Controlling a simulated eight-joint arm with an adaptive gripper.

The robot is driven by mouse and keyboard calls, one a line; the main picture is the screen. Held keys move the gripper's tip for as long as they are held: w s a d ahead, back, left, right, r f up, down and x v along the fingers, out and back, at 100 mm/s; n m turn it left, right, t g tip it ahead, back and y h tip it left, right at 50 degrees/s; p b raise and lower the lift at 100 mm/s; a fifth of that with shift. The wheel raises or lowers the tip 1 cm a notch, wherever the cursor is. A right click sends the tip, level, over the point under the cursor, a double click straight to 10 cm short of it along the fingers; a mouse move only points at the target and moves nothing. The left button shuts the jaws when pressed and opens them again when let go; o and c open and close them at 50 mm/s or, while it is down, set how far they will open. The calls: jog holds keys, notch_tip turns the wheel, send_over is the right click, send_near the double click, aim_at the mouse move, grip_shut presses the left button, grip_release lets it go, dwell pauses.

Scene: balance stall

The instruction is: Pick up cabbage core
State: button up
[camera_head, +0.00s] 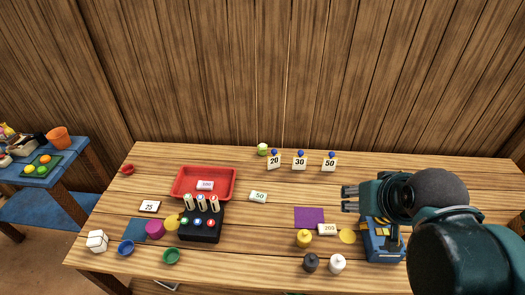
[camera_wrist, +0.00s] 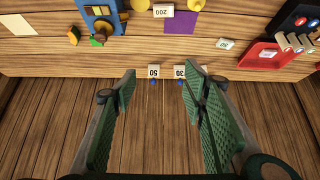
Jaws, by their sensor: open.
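A small pale green round thing (camera_head: 262,149), which looks like the cabbage core, sits at the back edge of the table, just left of the 20 sign. My gripper (camera_head: 349,199) is above the right part of the table, to the right of and well apart from the green thing. Its fingers are spread and empty; they also show in the wrist view (camera_wrist: 160,72), with the back table edge and wall between them. I cannot see the green thing in the wrist view; a finger may hide it.
Signs marked 20 (camera_head: 274,162), 30 (camera_head: 299,163) and 50 (camera_head: 329,164) stand right of the green thing. A red tray (camera_head: 176,188) and a black block (camera_head: 200,237) are on the left. The wooden wall (camera_head: 300,80) rises behind. The back left tabletop is mostly clear.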

jog(key=w+a+r+n, duration=0.2)
jog(key=w+r, duration=0.2)
jog(key=w, duration=0.3)
jog(key=n+g, duration=0.7)
jog(key=n, duration=0.9)
send_over(263, 146)
jog(key=f, duration=2.8)
jog(key=shift+d+f, duration=0.25)
jog(key=shift+f, duration=0.05)
jog(key=shift+a+f, duration=0.2)
jog(key=shift+f, duration=0.25)
jog(key=shift+f, duration=0.1)
jog(key=shift+f, duration=1.2)
